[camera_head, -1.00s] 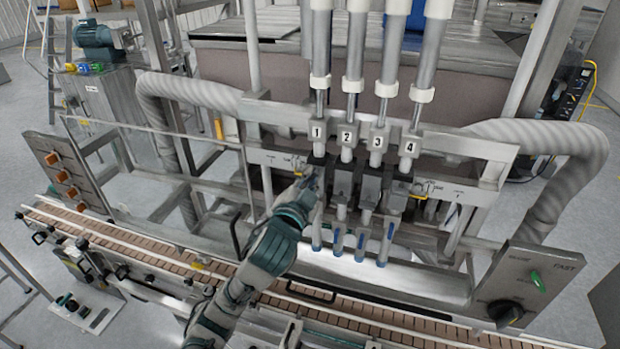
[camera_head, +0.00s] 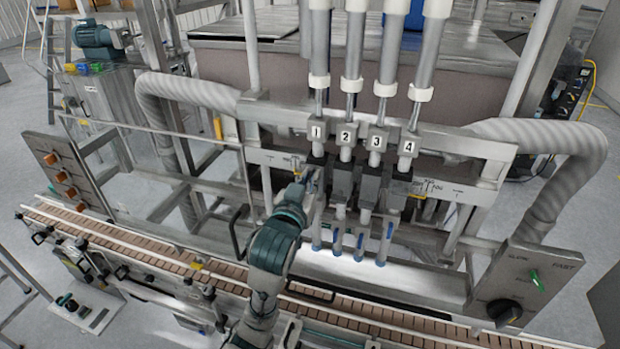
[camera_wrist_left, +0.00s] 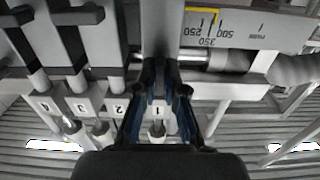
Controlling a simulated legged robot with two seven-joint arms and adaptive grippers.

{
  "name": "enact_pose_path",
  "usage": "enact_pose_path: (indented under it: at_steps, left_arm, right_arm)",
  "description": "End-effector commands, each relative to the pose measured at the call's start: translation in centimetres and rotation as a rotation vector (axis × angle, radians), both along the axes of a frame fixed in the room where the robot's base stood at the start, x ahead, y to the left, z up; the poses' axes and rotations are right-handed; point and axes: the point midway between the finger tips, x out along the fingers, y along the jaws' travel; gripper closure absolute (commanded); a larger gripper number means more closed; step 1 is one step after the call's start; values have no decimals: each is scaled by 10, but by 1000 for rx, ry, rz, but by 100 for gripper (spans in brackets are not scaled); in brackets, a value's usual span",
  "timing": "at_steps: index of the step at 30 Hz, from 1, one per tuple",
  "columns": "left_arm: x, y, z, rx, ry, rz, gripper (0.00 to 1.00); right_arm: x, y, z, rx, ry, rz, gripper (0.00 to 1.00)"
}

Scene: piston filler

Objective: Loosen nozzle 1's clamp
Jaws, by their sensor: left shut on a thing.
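Nozzle 1 (camera_head: 317,232) is the leftmost of the row of nozzles, under the plate marked 1 (camera_head: 317,131). My left gripper (camera_head: 309,180) is at the upper front of this nozzle, just below the metal crossbar. In the left wrist view, the two fingers (camera_wrist_left: 161,78) are closed in front of nozzle 1, above its number plate (camera_wrist_left: 157,110) in the picture. They appear shut on nozzle 1's clamp, which they mostly hide. How far the clamp is turned cannot be told.
Nozzles 2, 3 and 4 (camera_head: 388,235) hang close on the right. A measuring scale (camera_wrist_left: 228,32) is beside nozzle 1. The conveyor (camera_head: 150,262) runs below. A control panel with a black knob (camera_head: 504,312) stands at the lower right.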

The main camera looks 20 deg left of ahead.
Motion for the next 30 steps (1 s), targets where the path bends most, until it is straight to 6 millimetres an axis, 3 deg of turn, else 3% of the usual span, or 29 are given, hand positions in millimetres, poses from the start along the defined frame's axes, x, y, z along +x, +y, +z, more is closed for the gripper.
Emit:
enact_pose_path:
  at_steps: [16,18,20,30]
  left_arm:
    - [1,0,-2,-25,6,0,100]
    - [1,0,-1,-25,5,0,75]
    - [0,0,-1,-24,4,0,65]
    - [-5,0,1,-23,-1,0,65]
  right_arm:
    - [0,1,0,1,0,-1,60]
    - [0,1,0,1,0,-1,60]
    - [0,2,0,2,0,-2,60]
    - [-1,1,0,2,-1,0,60]
